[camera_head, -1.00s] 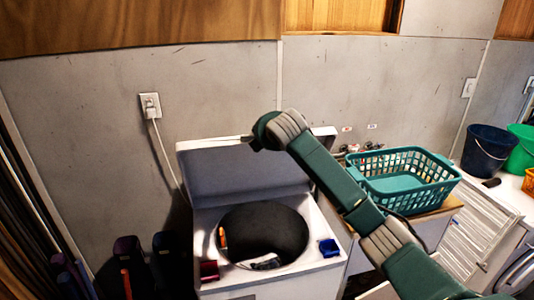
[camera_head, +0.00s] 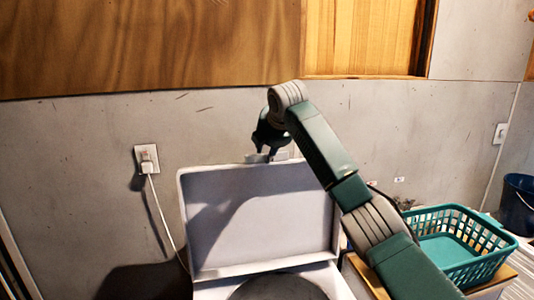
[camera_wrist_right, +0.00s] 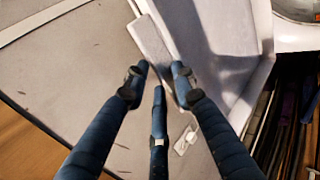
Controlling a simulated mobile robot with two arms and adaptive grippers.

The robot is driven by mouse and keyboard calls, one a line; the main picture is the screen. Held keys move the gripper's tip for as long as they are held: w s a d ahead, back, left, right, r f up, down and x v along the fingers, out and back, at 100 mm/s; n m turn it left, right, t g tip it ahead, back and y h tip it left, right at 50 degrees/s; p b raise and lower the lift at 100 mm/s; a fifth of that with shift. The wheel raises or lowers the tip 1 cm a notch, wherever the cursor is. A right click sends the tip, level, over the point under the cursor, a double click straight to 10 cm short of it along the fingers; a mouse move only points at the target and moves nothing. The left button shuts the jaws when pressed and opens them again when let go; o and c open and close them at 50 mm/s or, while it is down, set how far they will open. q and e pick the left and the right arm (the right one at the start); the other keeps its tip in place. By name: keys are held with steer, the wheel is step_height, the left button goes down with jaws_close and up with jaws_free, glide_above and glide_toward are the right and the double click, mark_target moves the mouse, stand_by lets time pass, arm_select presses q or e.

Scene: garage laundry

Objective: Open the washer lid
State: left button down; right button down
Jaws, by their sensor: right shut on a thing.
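The washer lid (camera_head: 265,215) stands raised, close to upright, at the back of the white washer. Its inner face shows in the head view. The dark round tub opening (camera_head: 280,287) shows below it, cut off by the frame's bottom edge. In the right wrist view, the dark fingers of my right gripper (camera_wrist_right: 160,70) sit around the pale edge of the lid (camera_wrist_right: 215,55). My left gripper is not in view.
A teal basket (camera_head: 450,245) stands on a wooden-topped surface to the right, near my right forearm. A dark blue bucket (camera_head: 518,205) is at the far right. A plugged outlet (camera_head: 147,160) is on the wall left of the lid. A wood panel runs above.

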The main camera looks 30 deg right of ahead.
steer(key=shift+f, duration=0.75)
steer(key=c, duration=1.9)
jaws_free()
steer(key=shift+c, duration=0.2)
steer(key=shift+s, duration=0.1)
steer(key=shift+c, duration=0.3)
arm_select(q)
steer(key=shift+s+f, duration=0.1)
arm_select(e)
steer(key=w+r+v, duration=0.1)
steer(key=v, duration=1.1)
steer(key=shift+s+r, duration=0.15)
steer(key=shift+s, duration=0.15)
steer(key=shift+s+r, duration=0.1)
